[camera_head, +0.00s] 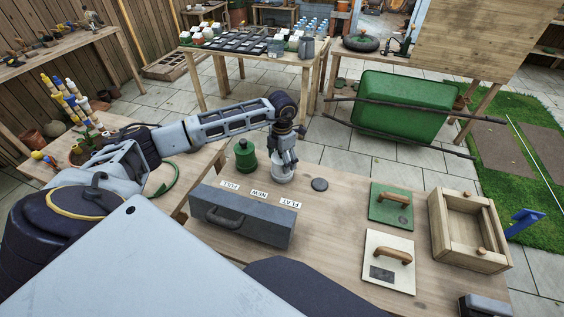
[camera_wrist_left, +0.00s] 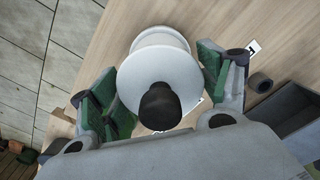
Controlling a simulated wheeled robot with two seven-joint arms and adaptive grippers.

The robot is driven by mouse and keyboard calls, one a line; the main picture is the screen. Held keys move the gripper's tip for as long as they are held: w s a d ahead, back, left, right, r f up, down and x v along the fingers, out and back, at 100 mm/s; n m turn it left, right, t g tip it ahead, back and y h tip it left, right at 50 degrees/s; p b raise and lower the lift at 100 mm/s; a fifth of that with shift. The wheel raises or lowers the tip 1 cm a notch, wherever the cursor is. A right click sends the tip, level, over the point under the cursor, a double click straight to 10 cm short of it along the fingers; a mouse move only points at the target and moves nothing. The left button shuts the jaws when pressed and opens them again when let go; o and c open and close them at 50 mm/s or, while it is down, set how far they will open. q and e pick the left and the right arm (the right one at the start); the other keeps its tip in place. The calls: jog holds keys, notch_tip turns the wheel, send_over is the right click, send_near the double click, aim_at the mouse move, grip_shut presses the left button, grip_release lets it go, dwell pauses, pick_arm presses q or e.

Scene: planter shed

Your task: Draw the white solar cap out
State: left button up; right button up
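In the head view the white piece (camera_head: 281,172) stands on the workbench under my left gripper (camera_head: 284,160). My left gripper also shows in the wrist view (camera_wrist_left: 165,92), its green-padded fingers spread wide on either side of the disc. I cannot tell whether the pads touch its edge. My right gripper is not in view.
The workbench (camera_head: 330,222) holds a grey toolbox (camera_head: 240,217) with labels FULL, NEW and FLAT, a green lidded jar (camera_head: 245,155), a dark disc (camera_head: 319,184), green (camera_head: 391,206) and white (camera_head: 388,261) handled boards, and a wooden box (camera_head: 440,228). A green wheelbarrow (camera_head: 404,105) lies beyond.

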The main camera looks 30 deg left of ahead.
pick_arm(q)
jog(key=c, duration=0.4)
jog(key=shift+o, duration=1.1)
jog(key=c, duration=0.4)
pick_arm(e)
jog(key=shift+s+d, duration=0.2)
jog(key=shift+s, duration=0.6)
pick_arm(q)
jog(key=shift+r, duration=0.1)
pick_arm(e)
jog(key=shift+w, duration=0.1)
pick_arm(q)
jog(key=shift+r, duration=0.3)
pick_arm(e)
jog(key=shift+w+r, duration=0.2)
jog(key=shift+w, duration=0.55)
pick_arm(q)
jog(key=shift+r, duration=0.2)
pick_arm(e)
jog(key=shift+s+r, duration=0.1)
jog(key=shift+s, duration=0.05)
